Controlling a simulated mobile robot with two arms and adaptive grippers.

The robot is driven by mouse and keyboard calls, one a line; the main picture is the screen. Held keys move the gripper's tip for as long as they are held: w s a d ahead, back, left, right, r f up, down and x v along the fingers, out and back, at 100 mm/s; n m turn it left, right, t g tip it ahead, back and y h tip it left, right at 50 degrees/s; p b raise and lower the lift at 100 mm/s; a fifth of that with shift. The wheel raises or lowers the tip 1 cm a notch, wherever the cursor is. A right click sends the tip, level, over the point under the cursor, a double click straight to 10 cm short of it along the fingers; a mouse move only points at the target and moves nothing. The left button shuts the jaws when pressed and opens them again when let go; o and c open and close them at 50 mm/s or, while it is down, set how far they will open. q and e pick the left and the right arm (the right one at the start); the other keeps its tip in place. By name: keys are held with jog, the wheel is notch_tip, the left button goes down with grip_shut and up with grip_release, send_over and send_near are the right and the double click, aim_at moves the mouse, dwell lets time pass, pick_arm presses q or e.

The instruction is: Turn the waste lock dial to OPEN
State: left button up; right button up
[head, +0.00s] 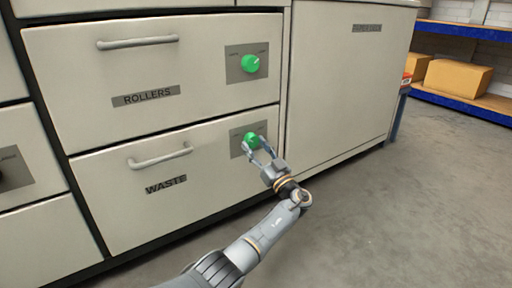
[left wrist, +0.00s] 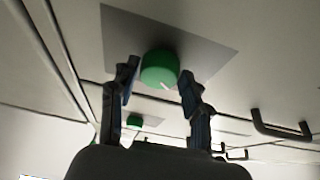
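The waste lock dial (head: 251,139) is a green knob on a grey plate at the upper right of the drawer labelled WASTE (head: 115,190). My left gripper (head: 261,148) is at the dial, with its fingers spread to either side of it. In the left wrist view the dial (left wrist: 160,68) sits between the tips of my open left gripper (left wrist: 158,88), with gaps visible on both sides. A pale pointer mark shows on the dial's face there. The plate's lettering is too small to read. My right gripper is in neither view.
The drawer labelled ROLLERS (head: 75,65) is above, with its own green dial (head: 250,63). A dark dial (head: 4,176) is on the drawer at left. A blue shelf (head: 470,101) with cardboard boxes (head: 457,77) stands at the back right. The floor (head: 400,200) at right is clear.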

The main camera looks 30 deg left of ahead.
pick_arm(q)
jog(key=shift+o, duration=1)
jog(key=v, duration=1.2)
jog(key=shift+f, duration=0.1)
